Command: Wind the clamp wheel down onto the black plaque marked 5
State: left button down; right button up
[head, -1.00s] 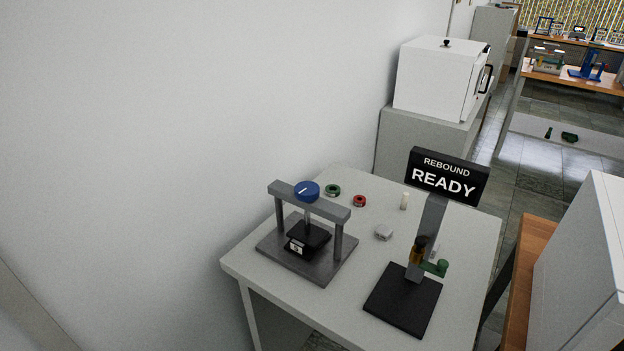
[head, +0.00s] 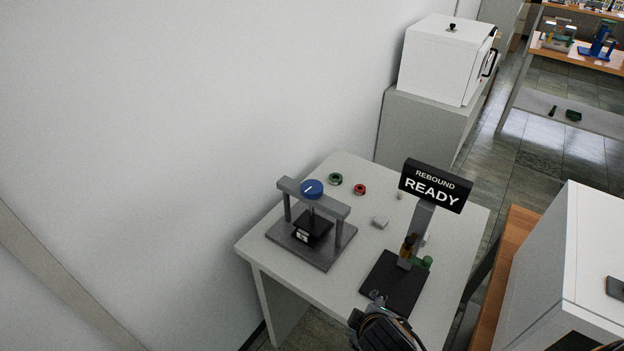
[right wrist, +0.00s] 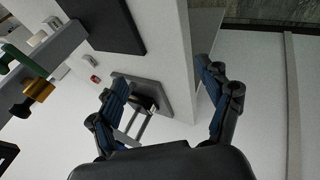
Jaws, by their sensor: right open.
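The blue clamp wheel (head: 311,189) sits on top of the grey crossbar (head: 330,205) of a small press. Its spindle runs down towards a black plaque (head: 318,226) on the press base (head: 288,245). The plaque has a small white label, too small to read surely. I cannot tell whether the spindle touches it. My left gripper is out of view.
A rebound stand with a READY sign (head: 435,186) and black base (head: 392,282) stands right of the press. A wall is close on the left.

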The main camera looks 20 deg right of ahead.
jog(key=w+r+n+t+h, duration=0.1)
jog(key=w+r+n+t, duration=0.2)
jog(key=w+n, duration=0.25)
jog(key=n+t+y, duration=0.3)
jog(key=n+t, duration=0.5)
jog(key=n, duration=1.3)
send_near(312, 186)
jog(key=shift+h, duration=0.3)
jog(key=w+b, duration=0.1)
jog(key=w, duration=0.2)
jog(key=w+b, duration=0.2)
jog(key=w, duration=0.1)
jog(key=w+f+b, duration=0.1)
jog(key=w, duration=0.2)
jog(key=shift+w+d, duration=0.1)
jog(key=shift+w, duration=0.05)
jog(key=shift+w+r, duration=0.1)
jog(key=shift+w, duration=0.3)
jog(key=shift+c, duration=0.2)
jog(key=shift+s, duration=0.1)
jog(key=c, duration=1.1)
jog(key=shift+c, duration=0.2)
